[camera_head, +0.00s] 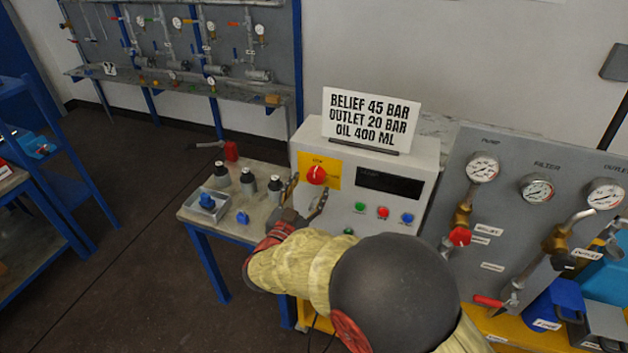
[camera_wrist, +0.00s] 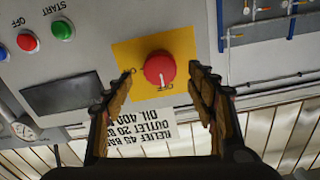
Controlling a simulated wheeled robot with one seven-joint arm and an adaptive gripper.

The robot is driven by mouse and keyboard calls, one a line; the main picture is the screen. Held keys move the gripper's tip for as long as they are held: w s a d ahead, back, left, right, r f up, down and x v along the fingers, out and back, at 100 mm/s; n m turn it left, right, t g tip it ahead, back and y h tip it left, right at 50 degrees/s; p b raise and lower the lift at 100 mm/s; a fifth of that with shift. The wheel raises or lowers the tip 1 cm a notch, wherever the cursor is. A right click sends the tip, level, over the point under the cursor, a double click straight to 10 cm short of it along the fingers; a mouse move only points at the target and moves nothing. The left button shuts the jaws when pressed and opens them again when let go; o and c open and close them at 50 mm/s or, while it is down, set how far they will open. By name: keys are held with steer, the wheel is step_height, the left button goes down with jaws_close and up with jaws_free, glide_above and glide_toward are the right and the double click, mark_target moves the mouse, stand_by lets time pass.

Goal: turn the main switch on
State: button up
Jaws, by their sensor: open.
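The main switch (camera_head: 317,174) is a round red knob on a yellow plate (camera_head: 333,183) at the upper left of the light grey control box (camera_head: 391,166). The knob also shows in the wrist view (camera_wrist: 160,68), which is upside down. Its white mark points toward small lettering at the plate's upper edge in the head view, which seems to read OFF. My gripper (camera_head: 307,190) is open and empty in front of the box. In the wrist view my gripper (camera_wrist: 162,72) has one finger on each side of the knob, apart from it. The remaining distance is hard to judge.
A dark display (camera_head: 388,183) and green, red and blue buttons (camera_head: 383,212) share the panel. A sign (camera_head: 370,120) stands on top. A small table (camera_head: 215,222) with dark bottles is left, a gauge panel (camera_head: 510,240) right.

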mark_target(314, 179)
steer(key=shift+x, duration=2.05)
steer(key=c, duration=1.2)
steer(key=shift+o, duration=0.2)
